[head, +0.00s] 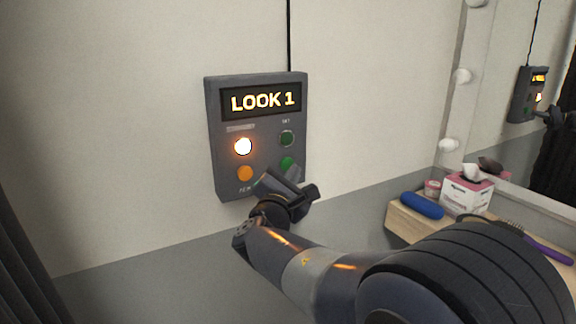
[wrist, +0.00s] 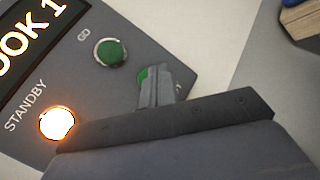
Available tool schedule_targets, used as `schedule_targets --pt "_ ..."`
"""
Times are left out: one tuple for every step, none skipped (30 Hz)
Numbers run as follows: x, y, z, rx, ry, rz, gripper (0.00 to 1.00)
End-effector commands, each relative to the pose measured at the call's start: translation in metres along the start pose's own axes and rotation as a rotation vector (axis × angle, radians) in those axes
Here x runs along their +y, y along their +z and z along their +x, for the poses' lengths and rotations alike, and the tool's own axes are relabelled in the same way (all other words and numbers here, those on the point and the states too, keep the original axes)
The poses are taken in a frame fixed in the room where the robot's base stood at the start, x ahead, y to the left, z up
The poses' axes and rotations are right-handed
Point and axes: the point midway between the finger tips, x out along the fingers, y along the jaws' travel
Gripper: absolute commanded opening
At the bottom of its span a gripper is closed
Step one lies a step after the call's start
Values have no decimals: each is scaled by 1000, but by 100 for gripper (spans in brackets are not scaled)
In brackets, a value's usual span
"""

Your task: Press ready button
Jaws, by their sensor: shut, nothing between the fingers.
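A grey wall panel (head: 213,130) shows "LOOK 1" on its display. Its lower right green button (head: 287,162) is partly hidden by my gripper (head: 292,174). In the wrist view my gripper (wrist: 155,80) is shut and empty, its fingertips over that green button (wrist: 143,76), of which only a sliver shows. The label beside it is mostly covered; only a final letter like "Y" is readable. I cannot tell whether the fingertips touch the button. The upper left STANDBY lamp (head: 243,146) glows bright. The upper right GO lamp (wrist: 110,52) is dark green.
An orange button (head: 245,173) sits at the panel's lower left. A black cable (head: 289,35) runs up from the panel. To the right, a wooden shelf (head: 398,220) holds a blue roll (head: 422,205), a tissue box (head: 467,193) and a brush, below a mirror.

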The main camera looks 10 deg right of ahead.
Motion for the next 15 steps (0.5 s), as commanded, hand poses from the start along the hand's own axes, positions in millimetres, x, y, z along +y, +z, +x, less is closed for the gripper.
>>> schedule_targets --pt "0 0 0 0 0 0 0" --pt "0 0 0 0 0 0 0" --pt "0 0 0 0 0 0 0" --pt "0 0 0 0 0 0 0" --pt "0 0 0 0 0 0 0" --pt "0 0 0 0 0 0 0" --pt "0 0 0 0 0 0 0" --pt "0 0 0 0 0 0 0" --pt "0 0 0 0 0 0 0" --pt "0 0 0 0 0 0 0" --pt "0 -1 1 0 0 0 0" --pt "1 -2 1 0 0 0 0" --pt "1 -2 2 0 0 0 0" --pt "2 -3 3 0 0 0 0" --pt "2 -4 4 0 0 0 0"
